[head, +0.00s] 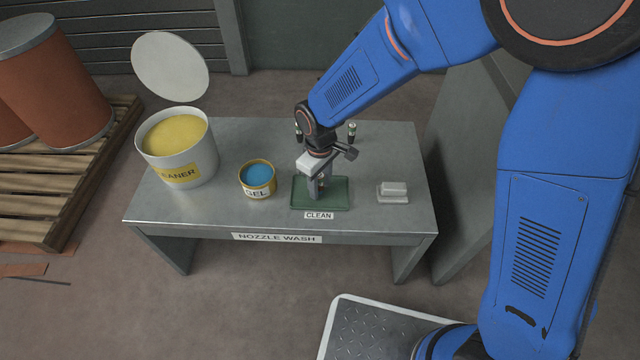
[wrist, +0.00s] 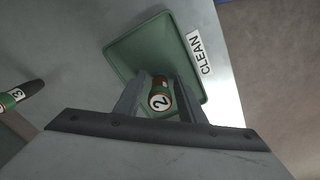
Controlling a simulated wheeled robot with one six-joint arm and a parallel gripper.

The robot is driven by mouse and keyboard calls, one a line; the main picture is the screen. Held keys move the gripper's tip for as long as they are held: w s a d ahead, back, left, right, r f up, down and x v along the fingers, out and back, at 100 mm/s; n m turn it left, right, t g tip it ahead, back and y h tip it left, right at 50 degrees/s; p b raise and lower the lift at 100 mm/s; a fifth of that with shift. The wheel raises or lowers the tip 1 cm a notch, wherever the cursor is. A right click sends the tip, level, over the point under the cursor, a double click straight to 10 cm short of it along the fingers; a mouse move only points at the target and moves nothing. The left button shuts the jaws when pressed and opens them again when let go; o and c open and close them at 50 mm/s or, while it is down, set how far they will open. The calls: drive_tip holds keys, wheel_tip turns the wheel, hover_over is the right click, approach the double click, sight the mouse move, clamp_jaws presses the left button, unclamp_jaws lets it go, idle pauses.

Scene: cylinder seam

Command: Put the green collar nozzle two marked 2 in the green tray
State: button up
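The nozzle marked 2 (wrist: 160,94) shows in the wrist view between my fingertips, its white number disc facing the camera. In the wrist view the green tray (wrist: 127,47) lies beyond the nozzle. I cannot tell whether the nozzle touches the tray floor. In the head view my fingers mostly hide it.
The nozzle marked 3 (wrist: 20,95) stands apart from the tray. Two small nozzles (head: 351,131) show behind my gripper in the head view. A gel tin (head: 257,187) and cleaner bucket (head: 183,167) are left of the tray; a pale block (head: 393,190) is right.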

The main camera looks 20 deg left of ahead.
wheel_tip(320, 180, up, 12)
drive_tip(key=shift+r, duration=0.1)
idle(0.4)
drive_tip(key=d+r+m+t+y, duration=0.1)
drive_tip(key=d+r+m, duration=0.35)
drive_tip(key=d, duration=0.85)
drive_tip(key=d+r+m+t, duration=0.1)
drive_tip(key=d+r+m, duration=0.1)
drive_tip(key=d+r, duration=0.75)
drive_tip(key=s+d+m+t, duration=0.1)
drive_tip(key=s+d+m, duration=0.2)
drive_tip(key=s+d, duration=0.3)
drive_tip(key=s+d+m+t+h, duration=0.1)
drive_tip(key=s+d+m, duration=0.3)
drive_tip(key=d, duration=1.1)
drive_tip(key=s, duration=0.3)
drive_tip(key=shift+d+f+t, duration=0.3)
drive_tip(key=shift+d+t, duration=0.05)
drive_tip(key=shift+t, duration=0.05)
drive_tip(key=shift+s, duration=0.1)
